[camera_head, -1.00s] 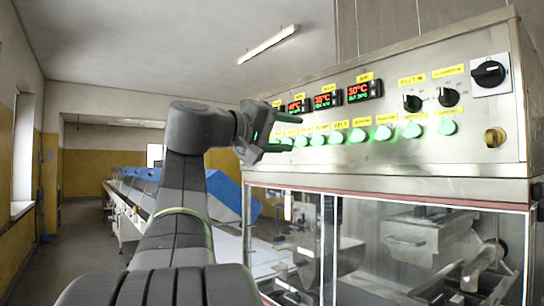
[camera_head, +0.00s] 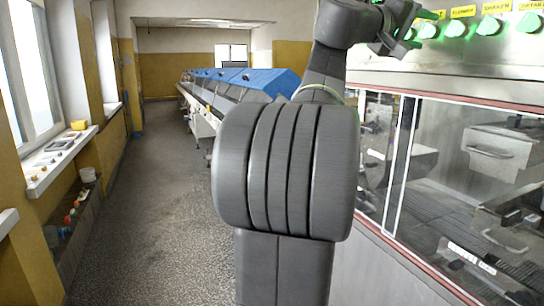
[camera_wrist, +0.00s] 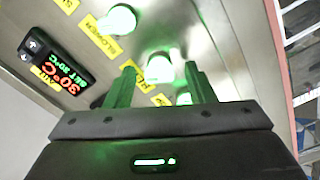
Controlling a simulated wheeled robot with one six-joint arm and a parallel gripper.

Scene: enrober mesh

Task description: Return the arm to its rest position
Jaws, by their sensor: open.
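My gripper (camera_head: 402,38) is at the top right of the head view, in front of the machine's control panel (camera_head: 443,42), and is partly cut off by the top edge. In the wrist view my gripper (camera_wrist: 162,88) has its two fingers apart with nothing held between them. Green-lit round buttons (camera_wrist: 158,68) show between and beyond the fingers. A display with red and green digits (camera_wrist: 55,72) is at the left of that view. I cannot tell whether a fingertip touches the panel.
The machine's glazed front (camera_head: 455,170) stands close on the right. A long conveyor line with blue covers (camera_head: 255,82) runs back behind my arm. The speckled floor (camera_head: 150,200) is free on the left. A windowsill (camera_head: 60,160) with small items lines the left wall.

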